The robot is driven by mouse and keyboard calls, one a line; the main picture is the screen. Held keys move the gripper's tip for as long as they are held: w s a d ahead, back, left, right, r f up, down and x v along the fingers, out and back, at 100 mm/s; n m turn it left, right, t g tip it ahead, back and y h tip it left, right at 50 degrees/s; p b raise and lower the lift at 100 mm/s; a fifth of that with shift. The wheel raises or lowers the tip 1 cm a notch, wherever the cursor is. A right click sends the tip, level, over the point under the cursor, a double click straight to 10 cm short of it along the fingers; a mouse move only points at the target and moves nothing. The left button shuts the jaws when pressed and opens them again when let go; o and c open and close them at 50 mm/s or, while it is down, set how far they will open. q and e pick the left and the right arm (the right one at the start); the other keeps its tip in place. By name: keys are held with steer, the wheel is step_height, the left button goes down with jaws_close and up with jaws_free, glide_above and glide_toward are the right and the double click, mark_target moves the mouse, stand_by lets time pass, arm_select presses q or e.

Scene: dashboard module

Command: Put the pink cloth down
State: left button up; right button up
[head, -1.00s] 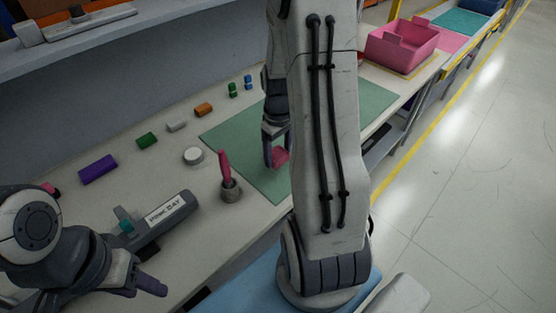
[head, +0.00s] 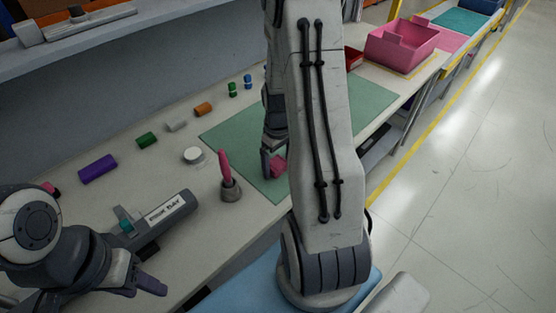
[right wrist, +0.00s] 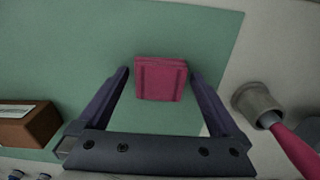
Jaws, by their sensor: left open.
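The pink cloth (head: 279,166) is a small folded square on the green mat (head: 232,135), near its front edge. In the right wrist view the cloth (right wrist: 161,79) lies flat between the fingers of my right gripper (right wrist: 160,88), with a visible gap on each side. That gripper is open and holds nothing. In the head view my right gripper (head: 268,163) is low over the mat at the cloth, partly hidden by my arm. My left gripper (head: 146,284) is open and empty at the front left, away from the cloth.
A grey holder with a pink-handled tool (head: 225,168) stands just left of the mat. A white round lid (head: 194,155), several coloured blocks and a labelled grey tray (head: 162,216) are further left. A pink bin (head: 402,44) is at the back right.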

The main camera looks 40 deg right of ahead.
mark_target(278, 163)
step_height(278, 163, up, 12)
steer(key=shift+r, duration=0.2)
steer(key=s+a+r+n, duration=0.2)
steer(key=a, duration=0.9)
steer(key=s+a+r+n, duration=0.1)
steer(key=a+r+n, duration=0.1)
steer(key=a, duration=0.8)
steer(key=s+a+n+y, duration=0.1)
steer(key=s+a+n, duration=0.1)
steer(key=s+a, duration=0.8)
steer(key=s, duration=0.3)
steer(key=shift+r, duration=0.2)
